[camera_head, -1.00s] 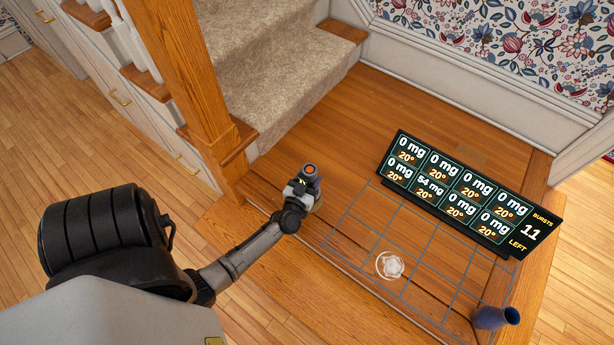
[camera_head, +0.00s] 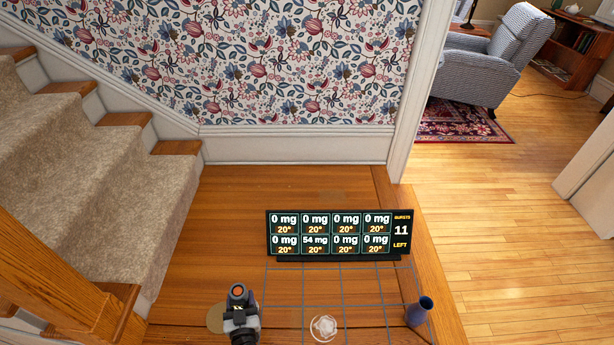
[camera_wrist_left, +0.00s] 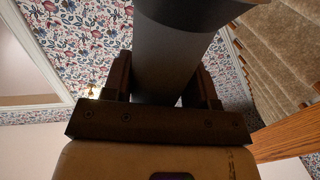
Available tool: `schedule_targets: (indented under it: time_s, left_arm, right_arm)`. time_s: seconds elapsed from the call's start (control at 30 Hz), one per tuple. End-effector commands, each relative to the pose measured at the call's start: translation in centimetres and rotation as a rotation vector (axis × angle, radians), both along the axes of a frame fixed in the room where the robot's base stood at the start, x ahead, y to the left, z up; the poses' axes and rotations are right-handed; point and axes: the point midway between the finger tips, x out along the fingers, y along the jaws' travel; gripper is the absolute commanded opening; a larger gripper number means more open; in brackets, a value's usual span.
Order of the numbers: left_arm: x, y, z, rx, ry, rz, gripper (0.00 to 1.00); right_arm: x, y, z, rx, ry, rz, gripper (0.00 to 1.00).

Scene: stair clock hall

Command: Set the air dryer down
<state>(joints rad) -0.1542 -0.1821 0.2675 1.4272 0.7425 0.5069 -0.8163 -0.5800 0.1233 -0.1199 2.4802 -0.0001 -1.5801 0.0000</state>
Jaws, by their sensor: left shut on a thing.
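The air dryer (camera_head: 238,292) is a dark grey-blue tube with an orange ring at its end. My left gripper (camera_head: 240,318) is shut on it, at the bottom of the head view, left of the blue grid on the wooden landing. The left wrist view shows the dryer's dark cylinder (camera_wrist_left: 168,62) between the two fingers (camera_wrist_left: 160,85). The gap between the dryer and the landing cannot be judged. A round tan disc (camera_head: 214,318) shows on the wood just left of the gripper, partly hidden by it. My right gripper is not in view.
A readout board (camera_head: 338,234) stands behind the grid (camera_head: 352,292). A clear glass-like piece (camera_head: 323,327) sits on the grid, and a blue vase-like object (camera_head: 419,311) at its right edge. Carpeted stairs (camera_head: 95,165) rise at left. Bare landing wood (camera_head: 235,220) lies behind the gripper.

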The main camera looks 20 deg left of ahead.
Motion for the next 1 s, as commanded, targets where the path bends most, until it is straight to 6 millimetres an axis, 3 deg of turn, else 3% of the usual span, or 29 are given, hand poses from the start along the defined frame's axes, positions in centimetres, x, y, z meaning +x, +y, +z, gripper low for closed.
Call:
schedule_targets:
  time_s: [0.27, 0.57, 0.87, 1.0]
  left_arm:
    - [0.4, -0.4, -0.2, 0.004, -0.003, -0.027, 0.0]
    - [2.4, -3.8, -2.0, 0.008, -0.005, -0.256, 0.0]
    - [4.8, -8.1, 3.1, 0.004, -0.01, -0.508, 0.0]
    - [5.3, -9.4, 7.2, 0.004, -0.012, -0.564, 0.0]
  right_arm:
    - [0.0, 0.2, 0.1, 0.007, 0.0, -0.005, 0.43]
    - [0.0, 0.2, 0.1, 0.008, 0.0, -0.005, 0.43]
    - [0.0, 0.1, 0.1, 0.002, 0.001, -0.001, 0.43]
    - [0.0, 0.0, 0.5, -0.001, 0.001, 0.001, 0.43]
